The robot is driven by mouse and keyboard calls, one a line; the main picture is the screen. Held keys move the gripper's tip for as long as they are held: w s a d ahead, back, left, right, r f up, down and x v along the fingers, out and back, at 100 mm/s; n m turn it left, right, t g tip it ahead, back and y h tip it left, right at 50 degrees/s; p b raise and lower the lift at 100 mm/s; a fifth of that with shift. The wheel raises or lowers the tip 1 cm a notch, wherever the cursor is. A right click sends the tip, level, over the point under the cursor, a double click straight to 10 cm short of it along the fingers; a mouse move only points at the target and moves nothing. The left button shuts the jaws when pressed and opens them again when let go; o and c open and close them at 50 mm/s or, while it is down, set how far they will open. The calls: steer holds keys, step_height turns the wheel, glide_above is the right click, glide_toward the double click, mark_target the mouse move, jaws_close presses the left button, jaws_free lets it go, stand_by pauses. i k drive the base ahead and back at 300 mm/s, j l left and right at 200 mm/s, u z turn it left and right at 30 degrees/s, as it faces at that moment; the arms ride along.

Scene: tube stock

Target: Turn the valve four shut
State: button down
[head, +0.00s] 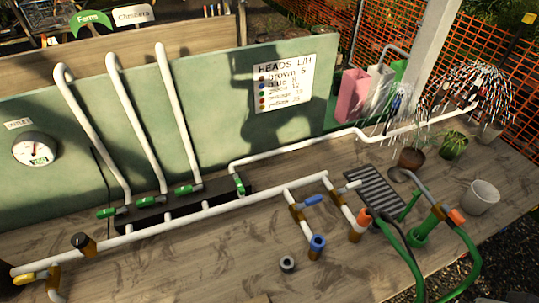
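Several green-handled valves stand in a row on the dark block behind the long white pipe. The first (107,212), second (141,201) and third (184,190) have handles lying across their tall white risers. The fourth from the left (240,185) has its green handle roughly in line with its pipe. I see no numbers on the valves, so I cannot tell for certain which is four. The white pipe (300,146) from the fourth runs right, where water sprays (478,88) near its end. My gripper is not in view; a robot-like shadow falls on the green panel.
A round gauge (36,149) and a HEADS list (284,82) are on the panel. Other handles are blue (313,200), white (348,187) and yellow (24,279). The front bench is mostly clear.

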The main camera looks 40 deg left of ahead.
mark_target(240, 186)
steer(key=u, duration=1.85)
steer(key=i+l, duration=0.1)
steer(key=i+u, duration=0.05)
